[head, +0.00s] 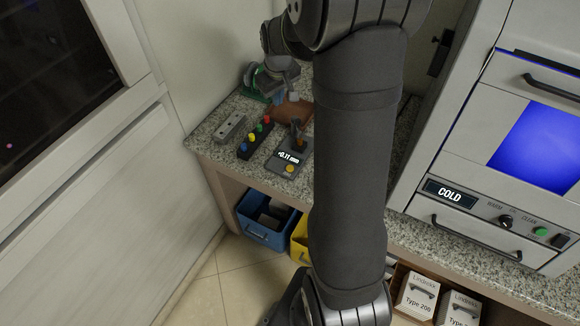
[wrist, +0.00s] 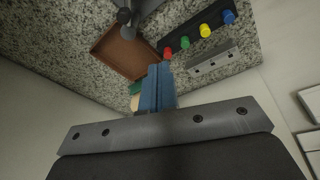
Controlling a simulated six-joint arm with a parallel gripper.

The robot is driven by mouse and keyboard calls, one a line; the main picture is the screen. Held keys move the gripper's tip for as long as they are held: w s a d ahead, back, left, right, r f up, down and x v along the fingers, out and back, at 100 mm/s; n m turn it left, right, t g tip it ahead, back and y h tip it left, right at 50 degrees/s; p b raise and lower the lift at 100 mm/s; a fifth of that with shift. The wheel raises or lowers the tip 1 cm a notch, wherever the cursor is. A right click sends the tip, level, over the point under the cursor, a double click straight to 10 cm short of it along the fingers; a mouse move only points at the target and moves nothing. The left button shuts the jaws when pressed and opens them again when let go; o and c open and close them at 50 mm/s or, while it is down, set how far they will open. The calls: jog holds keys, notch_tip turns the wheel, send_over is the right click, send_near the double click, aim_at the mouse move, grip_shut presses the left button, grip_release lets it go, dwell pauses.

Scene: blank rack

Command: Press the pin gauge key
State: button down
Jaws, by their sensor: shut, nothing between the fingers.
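The pin gauge (head: 287,160) is a dark grey box on the speckled counter in the head view. Its display reads +0.11 mm, and a round yellow key (head: 289,169) sits on its front part. A dark upright post stands at its back. In the wrist view only a grey part with a round-ended post, probably the gauge, shows at the top edge; the key is not visible there. My gripper (head: 293,98) is above the counter's back, behind the gauge and apart from the key. Its blue fingers (wrist: 157,88) are shut together with nothing between them.
A black bar with coloured knobs (head: 255,139) and a grey metal block (head: 230,127) lie left of the gauge. A brown tray (wrist: 118,52) lies behind it. A green object (head: 262,84) stands at the back left. An oven-like appliance (head: 480,160) stands at right.

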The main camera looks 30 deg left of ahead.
jog(key=s+d+f+n+h, duration=0.3)
jog(key=s+d+f, duration=0.1)
jog(key=s, duration=0.1)
jog(key=n+t+h, duration=0.3)
jog(key=n+t, duration=0.3)
send_over(290, 168)
jog(key=s, duration=0.1)
jog(key=shift+a+f, duration=0.3)
jog(key=shift+a, duration=0.05)
jog(key=shift+f, duration=4.4)
jog(key=shift+f, duration=0.15)
jog(key=shift+f, duration=0.3)
